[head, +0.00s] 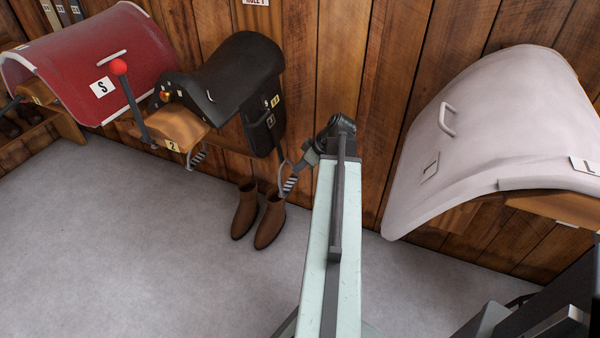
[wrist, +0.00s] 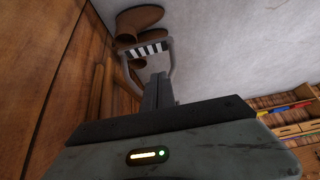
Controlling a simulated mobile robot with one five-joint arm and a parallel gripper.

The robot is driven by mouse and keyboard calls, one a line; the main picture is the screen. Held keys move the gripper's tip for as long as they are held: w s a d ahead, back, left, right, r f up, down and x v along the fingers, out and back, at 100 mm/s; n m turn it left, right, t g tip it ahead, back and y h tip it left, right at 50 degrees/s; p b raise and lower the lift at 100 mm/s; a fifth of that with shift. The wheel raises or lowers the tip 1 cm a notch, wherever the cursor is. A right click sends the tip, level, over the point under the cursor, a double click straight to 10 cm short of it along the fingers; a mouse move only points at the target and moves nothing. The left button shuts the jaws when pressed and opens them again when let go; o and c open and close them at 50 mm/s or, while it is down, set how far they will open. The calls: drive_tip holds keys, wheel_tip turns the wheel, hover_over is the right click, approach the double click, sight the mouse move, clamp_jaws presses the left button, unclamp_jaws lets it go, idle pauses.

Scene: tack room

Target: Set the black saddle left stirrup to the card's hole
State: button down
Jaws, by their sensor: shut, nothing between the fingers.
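The black saddle (head: 235,75) sits on a wooden rack marked 2 (head: 172,146). A stirrup with a striped tread (head: 290,183) hangs on the side of the saddle nearest my arm. Another stirrup (head: 197,159) hangs at the rack's front. My gripper (head: 309,158) is shut and empty, right beside the nearer stirrup. In the wrist view the shut fingers (wrist: 157,90) overlap the opening of that stirrup (wrist: 151,48); I cannot tell whether they touch it. The strap holes are too small to read. A card (head: 257,2) on the wall, cut off by the frame, seems to read HOLE 1.
Brown boots (head: 269,222) stand on the floor below the stirrup. A red cover (head: 105,62) marked S is on the left, with a red-knobbed lever (head: 120,68). A pale cover (head: 500,140) is on the right. The grey floor (head: 120,260) at front left is clear.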

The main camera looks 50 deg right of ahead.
drive_tip(key=b, duration=0.6)
hover_over(287, 189)
drive_tip(key=s, duration=0.1)
wheel_tip(287, 189, down, 8)
drive_tip(key=shift+d+r, duration=0.15)
drive_tip(key=shift+r, duration=0.1)
drive_tip(key=f+b, duration=0.1)
drive_tip(key=s+f+b, duration=0.1)
drive_tip(key=shift+d+f+b, duration=0.1)
drive_tip(key=shift+f+b, duration=0.05)
drive_tip(key=shift+b, duration=0.2)
wheel_tip(287, 189, down, 7)
drive_tip(key=s+b, duration=0.1)
drive_tip(key=b, duration=0.5)
drive_tip(key=shift+s+d+r, duration=0.2)
drive_tip(key=shift+s+d, duration=0.05)
drive_tip(key=shift+r, duration=0.15)
